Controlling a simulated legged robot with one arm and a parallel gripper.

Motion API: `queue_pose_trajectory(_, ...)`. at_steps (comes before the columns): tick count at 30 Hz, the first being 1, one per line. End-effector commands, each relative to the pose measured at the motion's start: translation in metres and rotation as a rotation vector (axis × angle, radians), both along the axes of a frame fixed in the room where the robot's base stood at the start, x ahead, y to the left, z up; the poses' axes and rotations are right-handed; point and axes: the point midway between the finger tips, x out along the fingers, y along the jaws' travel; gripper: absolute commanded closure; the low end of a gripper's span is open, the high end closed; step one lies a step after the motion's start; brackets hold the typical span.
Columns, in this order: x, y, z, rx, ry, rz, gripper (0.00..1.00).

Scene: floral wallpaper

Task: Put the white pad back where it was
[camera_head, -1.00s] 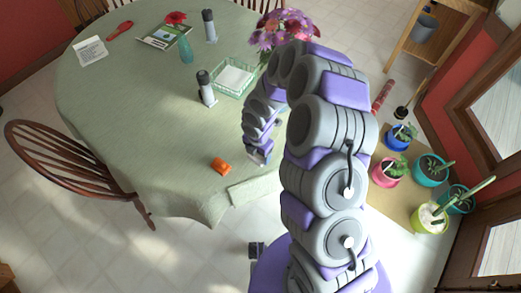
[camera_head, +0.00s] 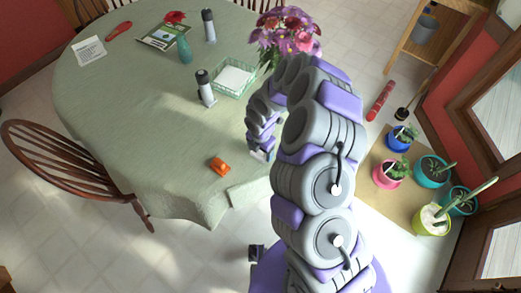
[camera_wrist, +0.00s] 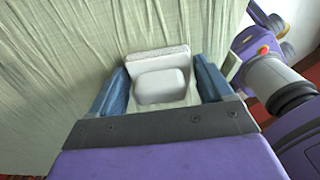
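The white pad (camera_wrist: 160,85) shows in the wrist view as a small white block with a raised rounded part and a rough far edge. It sits between the two blue fingers of my gripper (camera_wrist: 160,78), which touch or nearly touch its sides and appear closed on it. In the head view my gripper (camera_head: 261,153) is low over the table's near right part. The pad is too small to make out clearly there.
The table (camera_head: 130,130) has a green cloth. An orange object (camera_head: 220,166) lies left of my gripper. A green basket (camera_head: 233,78), a grey-black bottle (camera_head: 205,88) and flowers (camera_head: 287,35) stand behind. Potted plants (camera_head: 432,219) are on the floor right. A chair (camera_head: 70,165) stands left.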

Motion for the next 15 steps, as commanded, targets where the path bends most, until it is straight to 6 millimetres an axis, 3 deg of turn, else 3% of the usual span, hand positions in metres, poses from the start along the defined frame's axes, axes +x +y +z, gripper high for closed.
queue_pose_trajectory(6, -0.0001, -0.0001, 0.0005, 0.0, -0.001, -0.001, 0.01)
queue_pose_trajectory(15, 0.0003, -0.0003, 0.0056, 0.001, -0.002, -0.001, 0.01)
